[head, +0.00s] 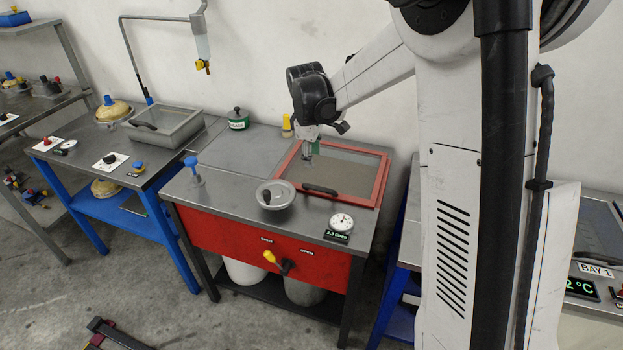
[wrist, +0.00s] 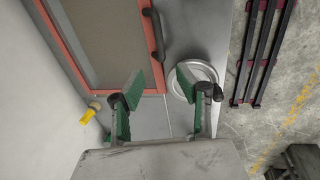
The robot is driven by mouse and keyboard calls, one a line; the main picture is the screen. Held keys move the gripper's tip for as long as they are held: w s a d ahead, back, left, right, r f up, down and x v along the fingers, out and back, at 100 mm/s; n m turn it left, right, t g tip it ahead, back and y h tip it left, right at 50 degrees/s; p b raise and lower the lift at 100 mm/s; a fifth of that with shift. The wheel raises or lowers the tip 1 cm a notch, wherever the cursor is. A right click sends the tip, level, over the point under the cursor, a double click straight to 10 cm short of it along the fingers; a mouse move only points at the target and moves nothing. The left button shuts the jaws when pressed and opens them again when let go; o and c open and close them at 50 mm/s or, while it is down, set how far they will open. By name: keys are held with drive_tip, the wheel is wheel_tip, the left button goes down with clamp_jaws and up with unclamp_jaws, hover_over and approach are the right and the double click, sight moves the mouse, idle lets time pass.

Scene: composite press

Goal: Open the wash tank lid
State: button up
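A red-framed lid (head: 378,188) with a see-through panel lies shut on the red-fronted bench, its black handle (head: 320,190) along the front edge. In the wrist view the lid's red frame (wrist: 57,45) is at upper left and its handle (wrist: 153,33) at top centre. A grey-framed tank (head: 188,132) with a similar black handle (head: 143,125) stands on the blue bench to the left. I cannot tell from labels which is the wash tank.
A dial gauge (head: 342,222), a blue-topped post (head: 193,170) and a green canister (head: 238,119) stand nearby.

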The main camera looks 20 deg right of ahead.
sight(315, 187)
drive_tip(key=f, duration=0.4)
drive_tip(key=w+d+f, duration=0.1)
drive_tip(key=f, duration=0.4)
drive_tip(key=w+f, duration=0.1)
drive_tip(key=f, duration=0.3)
drive_tip(key=shift+w+d+f, duration=0.1)
drive_tip(key=shift+d+f, duration=0.25)
drive_tip(key=shift+c, duration=0.2)
clamp_jaws()
